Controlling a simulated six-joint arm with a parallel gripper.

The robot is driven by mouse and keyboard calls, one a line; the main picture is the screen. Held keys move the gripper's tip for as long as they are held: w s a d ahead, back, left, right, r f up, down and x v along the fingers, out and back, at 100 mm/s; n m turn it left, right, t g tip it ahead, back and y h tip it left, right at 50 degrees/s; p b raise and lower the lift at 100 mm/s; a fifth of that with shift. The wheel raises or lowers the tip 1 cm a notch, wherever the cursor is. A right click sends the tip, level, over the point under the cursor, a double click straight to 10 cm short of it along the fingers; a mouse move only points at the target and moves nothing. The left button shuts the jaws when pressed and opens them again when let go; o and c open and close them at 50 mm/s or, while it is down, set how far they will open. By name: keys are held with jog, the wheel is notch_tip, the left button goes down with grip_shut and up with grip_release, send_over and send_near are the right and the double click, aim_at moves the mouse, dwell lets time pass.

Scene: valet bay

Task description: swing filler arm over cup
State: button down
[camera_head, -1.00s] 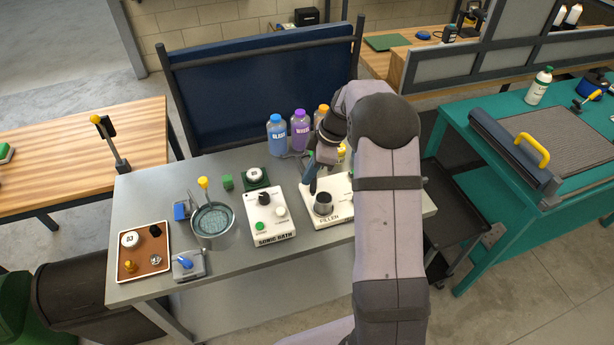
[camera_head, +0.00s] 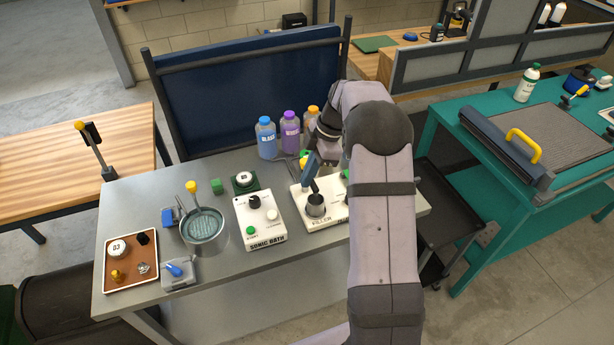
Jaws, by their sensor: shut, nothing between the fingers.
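The filler (camera_head: 330,221) is a white box lettered FILLER near the bench's right end. A dark grey metal cup (camera_head: 316,206) stands upright on it. A blue bar (camera_head: 309,167), which looks like the filler arm, slopes down to a dark tip at the cup's back rim; whether it is centred over the opening I cannot tell. My gripper (camera_head: 325,157) is shut and empty, just behind and right of the bar's upper end. My arm hides part of the fingers, so contact with the bar is unclear.
The sonic bath box (camera_head: 261,222) stands left of the filler. A metal pot (camera_head: 204,230) and a brown tray (camera_head: 131,273) are farther left. Blue (camera_head: 266,138), purple (camera_head: 290,133) and orange-capped bottles stand behind. My forearm covers the filler's right end.

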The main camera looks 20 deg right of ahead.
notch_tip(320, 180, up, 10)
jog(key=b, duration=0.2)
jog(key=shift+a+f+b, duration=0.25)
jog(key=shift+a+b, duration=0.1)
dwell(0.5)
